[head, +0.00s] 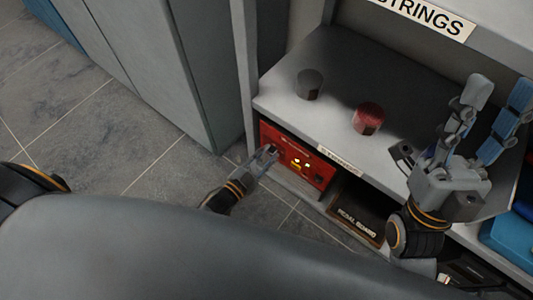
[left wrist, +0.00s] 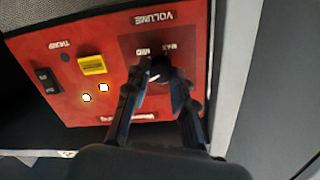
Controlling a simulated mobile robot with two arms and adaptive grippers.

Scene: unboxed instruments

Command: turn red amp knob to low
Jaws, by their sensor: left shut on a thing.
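The red amp (head: 298,158) sits on the lower level of the shelf unit, below the middle shelf. In the left wrist view its red panel (left wrist: 105,50) shows a VOLUME label and a dark knob (left wrist: 158,68) with MID and MAX marks by it. My left gripper (head: 268,154) is at the left part of the amp front. In the left wrist view the left gripper (left wrist: 157,82) is shut on the knob, one finger on each side. A small white mark shows on the knob; its exact setting is unclear. My right gripper (head: 499,98) is open and empty above the shelf's right side.
A dark cylinder (head: 309,84) and a red cylinder (head: 368,118) stand on the middle shelf (head: 333,60). A dark PEDAL BOARD box (head: 357,210) is right of the amp. The amp panel also has a yellow label (left wrist: 93,65) and a black switch (left wrist: 47,81).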

